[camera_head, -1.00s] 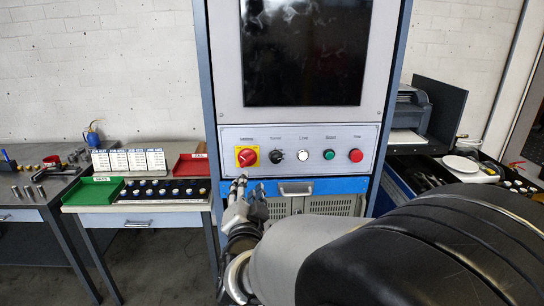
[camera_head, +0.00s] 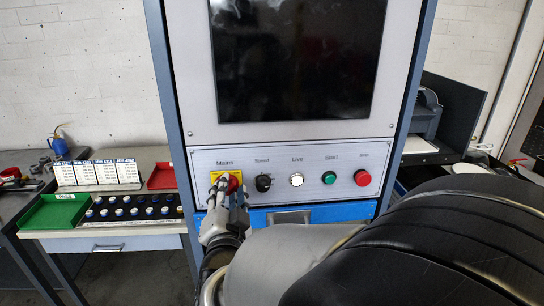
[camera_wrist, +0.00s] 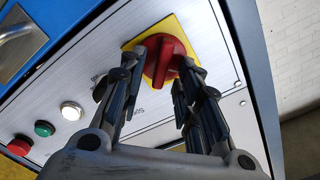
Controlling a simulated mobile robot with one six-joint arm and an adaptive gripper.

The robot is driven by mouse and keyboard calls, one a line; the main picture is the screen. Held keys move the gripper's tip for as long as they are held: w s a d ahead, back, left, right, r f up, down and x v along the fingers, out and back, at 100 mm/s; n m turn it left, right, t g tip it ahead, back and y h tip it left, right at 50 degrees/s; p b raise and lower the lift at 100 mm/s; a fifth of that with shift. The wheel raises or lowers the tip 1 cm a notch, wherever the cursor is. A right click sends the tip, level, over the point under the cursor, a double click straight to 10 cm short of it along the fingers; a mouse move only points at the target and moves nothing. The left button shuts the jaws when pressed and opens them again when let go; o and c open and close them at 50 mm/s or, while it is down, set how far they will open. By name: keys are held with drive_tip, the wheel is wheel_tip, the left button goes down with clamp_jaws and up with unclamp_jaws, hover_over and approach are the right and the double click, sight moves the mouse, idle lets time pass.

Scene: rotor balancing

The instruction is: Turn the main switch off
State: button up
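The main switch (camera_head: 234,183) is a red rotary knob on a yellow plate, at the left end of the control panel. In the wrist view the red knob (camera_wrist: 166,58) shows at the top centre, its raised grip pointing between my fingers. My gripper (camera_head: 226,186) is in front of the switch and covers part of it in the head view. In the wrist view my gripper (camera_wrist: 160,74) is open, with one finger on each side of the knob's grip. The tips are at or very near the knob; contact is not clear.
Right of the switch on the panel are a black speed knob (camera_head: 263,183), a white live lamp (camera_head: 296,180), a green start button (camera_head: 329,177) and a red stop button (camera_head: 362,178). A dark screen (camera_head: 295,60) is above. A drawer handle (camera_head: 290,216) is below.

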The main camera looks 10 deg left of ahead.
drive_tip(key=shift+s, duration=0.1)
drive_tip(key=shift+c, duration=0.3)
clamp_jaws()
